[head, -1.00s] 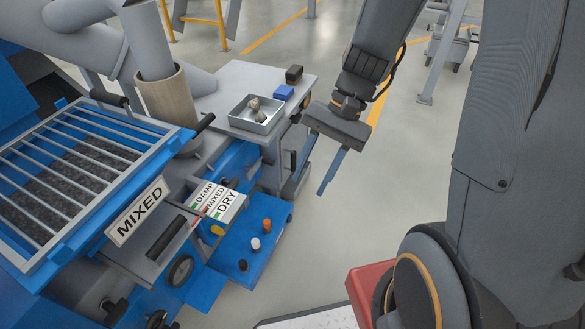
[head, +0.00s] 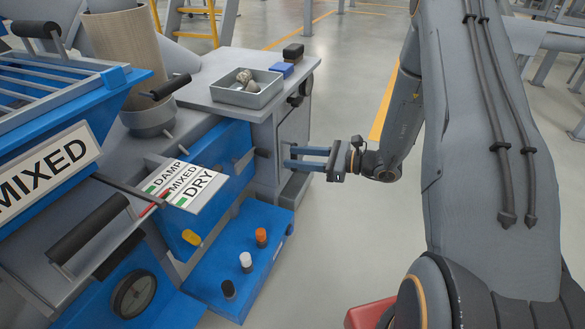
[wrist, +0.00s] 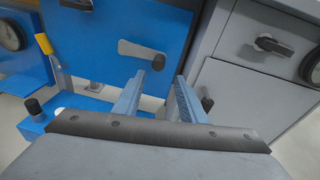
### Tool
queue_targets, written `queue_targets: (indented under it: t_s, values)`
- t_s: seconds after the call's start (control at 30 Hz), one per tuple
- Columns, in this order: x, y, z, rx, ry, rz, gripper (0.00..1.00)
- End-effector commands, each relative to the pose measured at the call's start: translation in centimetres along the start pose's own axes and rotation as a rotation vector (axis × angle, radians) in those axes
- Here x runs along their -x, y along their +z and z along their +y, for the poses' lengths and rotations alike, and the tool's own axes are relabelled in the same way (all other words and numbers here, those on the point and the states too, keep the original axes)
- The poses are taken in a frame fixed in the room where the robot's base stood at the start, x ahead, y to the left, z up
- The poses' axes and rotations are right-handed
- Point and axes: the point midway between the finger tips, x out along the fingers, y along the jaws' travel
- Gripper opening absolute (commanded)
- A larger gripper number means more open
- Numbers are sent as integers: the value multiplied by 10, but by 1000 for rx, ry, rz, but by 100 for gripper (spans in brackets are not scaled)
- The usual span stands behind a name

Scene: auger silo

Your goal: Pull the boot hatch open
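The boot hatch appears to be the blue front panel (head: 228,150) of the machine; it also fills the upper middle of the wrist view (wrist: 105,35). It looks shut. A grey lever (wrist: 140,52) with a black knob (wrist: 158,62) sticks out from it; in the head view the knob (head: 263,153) is at the panel's right. My gripper (head: 288,156) is right of the knob, fingers pointing at it. In the wrist view my gripper (wrist: 157,82) is open and empty, with the knob just beyond the gap between the fingertips, apparently not touched.
A grey cabinet (wrist: 245,85) with a latch stands right of the panel, a tray (head: 245,92) on its top. A DAMP/MIXED/DRY sign (head: 185,182) and a blue step with several coloured knobs (head: 262,262) are near. A yellow handle (head: 191,238) is lower left.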

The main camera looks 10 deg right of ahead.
Motion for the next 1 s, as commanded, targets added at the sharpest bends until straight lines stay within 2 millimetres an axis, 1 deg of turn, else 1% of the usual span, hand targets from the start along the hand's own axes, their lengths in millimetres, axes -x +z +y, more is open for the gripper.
queue_targets:
  t_s: [0.03, 0.1, 0.2, 0.3, 0.37, 0.47, 0.57, 0.8, 0.9, 1.0]
  values:
    - [0, -29, -16, -25, -54, -24, 38]
    - [3, -50, -36, -52, -126, -55, 38]
    - [9, -72, -58, -77, -207, -90, 38]
    - [14, -86, -71, -91, -258, -113, 38]
    - [16, -90, -76, -95, -277, -120, 38]
    - [12, -92, -80, -98, -288, -125, 38]
    - [1, -90, -84, -97, -287, -126, 38]
    - [-34, -87, -94, -96, -286, -125, 38]
    - [-46, -86, -97, -97, -286, -124, 38]
    - [-53, -84, -99, -97, -287, -125, 38]
